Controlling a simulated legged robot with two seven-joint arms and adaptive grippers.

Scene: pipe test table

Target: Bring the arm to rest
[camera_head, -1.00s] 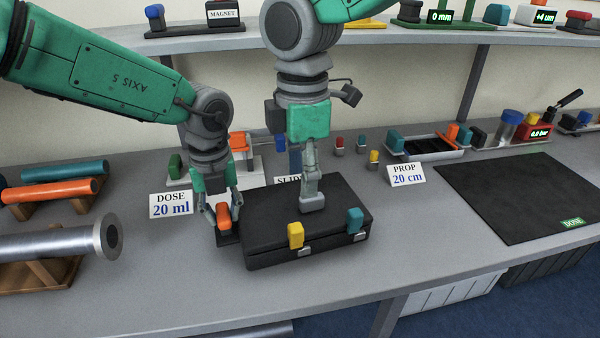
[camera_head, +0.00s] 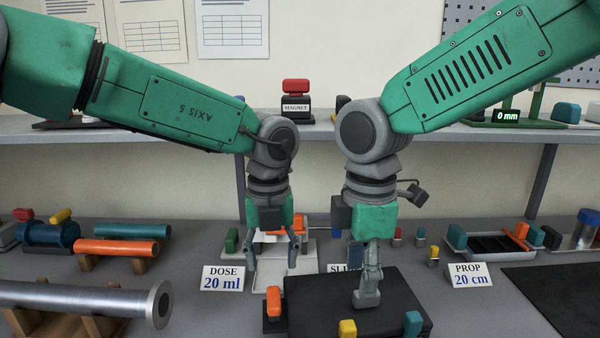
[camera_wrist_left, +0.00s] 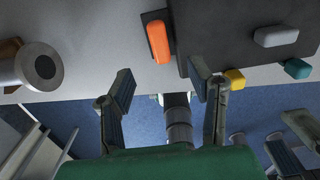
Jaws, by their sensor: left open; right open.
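My left gripper (camera_head: 272,264) is open and empty. In the head view it hangs above and behind an upright orange block (camera_head: 273,302) on a dark base, apart from it. The left wrist view shows its two spread fingers (camera_wrist_left: 160,85) and the orange block (camera_wrist_left: 158,41) beyond them. My right gripper (camera_head: 368,288) is open and points down over the black case (camera_head: 315,290). A grey block (camera_wrist_left: 275,37) lies on the case top. In the head view it is at the right fingertips, and I cannot tell whether they touch it.
Yellow (camera_head: 348,328) and teal (camera_head: 413,323) blocks sit at the case's front. A metal pipe (camera_head: 80,296) on a wooden stand and an orange pipe (camera_head: 122,247) are left. The DOSE sign (camera_head: 223,278) and PROP sign (camera_head: 468,275) stand on the table. A shelf (camera_head: 500,133) runs behind.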

